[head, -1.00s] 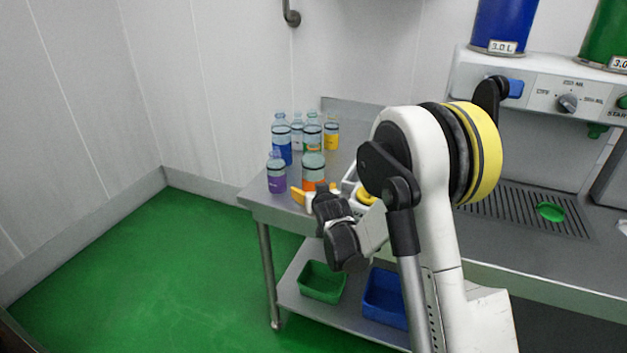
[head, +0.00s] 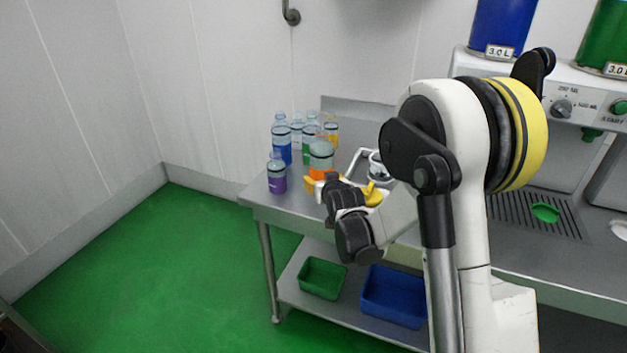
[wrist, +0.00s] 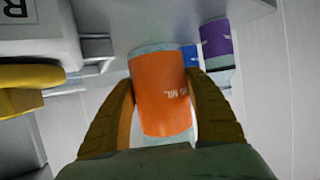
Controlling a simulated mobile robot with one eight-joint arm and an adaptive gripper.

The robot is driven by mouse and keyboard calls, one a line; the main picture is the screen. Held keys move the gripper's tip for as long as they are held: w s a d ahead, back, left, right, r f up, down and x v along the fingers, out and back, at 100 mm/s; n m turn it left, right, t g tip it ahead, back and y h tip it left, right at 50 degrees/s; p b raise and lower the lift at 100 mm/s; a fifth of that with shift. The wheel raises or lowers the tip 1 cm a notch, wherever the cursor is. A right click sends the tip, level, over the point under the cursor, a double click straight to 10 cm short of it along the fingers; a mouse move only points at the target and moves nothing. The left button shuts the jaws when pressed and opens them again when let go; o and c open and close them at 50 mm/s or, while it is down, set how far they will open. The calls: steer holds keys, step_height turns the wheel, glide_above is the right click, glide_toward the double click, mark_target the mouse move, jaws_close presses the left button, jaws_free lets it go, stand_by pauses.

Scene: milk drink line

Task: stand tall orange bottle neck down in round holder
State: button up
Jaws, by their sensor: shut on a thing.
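The tall orange bottle (head: 320,157) is in my gripper (head: 322,181), above the left part of the steel table. In the wrist view the two yellow fingers (wrist: 162,90) press on both sides of its orange label (wrist: 162,95), whose print appears upside down. Its lower part is hidden by the fingers in the head view. A pale ring-shaped fitting (head: 379,163) on a white frame stands to the right of the bottle, partly behind my arm; it may be the round holder, but I cannot be sure.
A purple bottle (head: 277,178) stands close left of the held one. A blue bottle (head: 282,150), a green one and others stand behind. A yellow thing (head: 373,195) shows beside my wrist. Green (head: 322,279) and blue (head: 393,298) bins sit on the lower shelf.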

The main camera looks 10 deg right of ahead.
steer(key=s+d+r+p, duration=0.3)
steer(key=s+d+r, duration=0.2)
steer(key=s, duration=0.1)
step_height(320, 180, up, 13)
steer(key=p, duration=0.9)
steer(key=shift+s, duration=0.45)
steer(key=a+f+p+v, duration=0.1)
steer(key=p+v, duration=0.2)
steer(key=v, duration=1.1)
steer(key=shift+s, duration=0.45)
steer(key=shift+f, duration=0.1)
